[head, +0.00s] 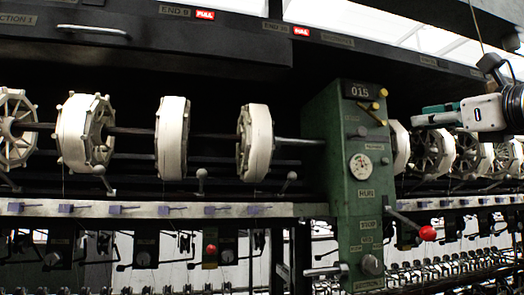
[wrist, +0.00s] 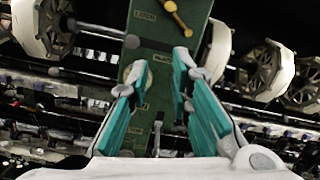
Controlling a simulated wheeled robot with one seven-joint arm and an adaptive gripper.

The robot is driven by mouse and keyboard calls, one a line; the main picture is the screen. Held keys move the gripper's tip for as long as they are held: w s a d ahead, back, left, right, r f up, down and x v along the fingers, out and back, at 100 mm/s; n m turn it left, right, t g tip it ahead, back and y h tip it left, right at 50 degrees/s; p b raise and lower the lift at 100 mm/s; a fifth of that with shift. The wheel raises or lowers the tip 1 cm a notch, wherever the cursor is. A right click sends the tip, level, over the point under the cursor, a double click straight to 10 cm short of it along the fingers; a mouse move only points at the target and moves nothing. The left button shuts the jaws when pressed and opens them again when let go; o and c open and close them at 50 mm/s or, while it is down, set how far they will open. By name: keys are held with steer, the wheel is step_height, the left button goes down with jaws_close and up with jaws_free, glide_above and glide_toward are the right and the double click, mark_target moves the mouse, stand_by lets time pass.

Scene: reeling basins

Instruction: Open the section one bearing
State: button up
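A green control post (head: 345,180) marked 015 stands right of centre in the head view; it also shows in the wrist view (wrist: 150,90). A yellow lever (wrist: 176,14) shows in the wrist view. No part is readable to me as the section one bearing; a label ending "CTION 1" (head: 15,20) is at top left. My gripper (head: 424,114) is right of the post, its teal fingers (wrist: 160,66) apart and empty, pointing towards it.
White spoked reels (head: 86,132) line a shaft left of the post, and more reels (head: 434,152) stand below and beside my gripper. A pale rail (head: 150,209) with purple clips runs below them. A dark beam (head: 220,45) with red tags spans above.

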mark_target(363, 130)
steer(key=shift+o, duration=1.2)
steer(key=shift+a+r+p, duration=0.2)
steer(key=shift+a+p, duration=0.2)
steer(key=shift+p, duration=0.05)
steer(key=w+a+m+p, duration=0.1)
steer(key=w+a+p, duration=0.1)
steer(key=w, duration=0.2)
steer(key=w+a+m+g+p, duration=0.1)
steer(key=w+a, duration=0.1)
steer(key=w, duration=0.3)
steer(key=w+a+g+p, duration=0.1)
steer(key=w+a+p, duration=0.1)
steer(key=w, duration=0.3)
steer(key=shift+a+r+m+p, duration=0.2)
steer(key=shift+r+m+p, duration=0.1)
steer(key=shift+r+m, duration=0.1)
jaws_close()
